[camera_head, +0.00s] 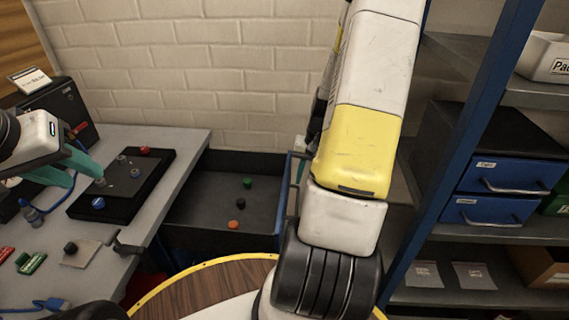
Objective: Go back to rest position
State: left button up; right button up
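My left gripper (86,181) is at the left, above the front-left part of a black board (130,193) on the grey table. Its two teal fingers are spread apart, with nothing visible between them. My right arm rises large in white and yellow through the middle. My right gripper (300,172) is mostly hidden behind that arm; only a bit of teal finger shows, so its opening cannot be told. On the board are a red cap (145,151), a blue cap (98,203) and small grey pieces (135,172).
A dark bin (200,195) right of the table holds green, black and orange caps. A shelf rack with a blue post (455,140) and blue drawers (512,174) stands at the right. A black box (60,103) and small parts crowd the table's left side.

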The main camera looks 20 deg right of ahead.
jog(key=a+r+n+t, duration=0.1)
jog(key=a+r, duration=0.2)
jog(key=r, duration=0.2)
jog(key=a+r+n, duration=0.1)
jog(key=a+r, duration=0.2)
jog(key=r, duration=0.3)
jog(key=s+a+r+n+t, duration=0.2)
jog(key=s+a+r, duration=0.4)
jog(key=r, duration=0.2)
jog(key=s+a+r+n+t, duration=0.2)
jog(key=s+a+r, duration=0.4)
jog(key=a+r, duration=0.1)
jog(key=shift+r+n, duration=0.3)
jog(key=shift+r, duration=0.5)
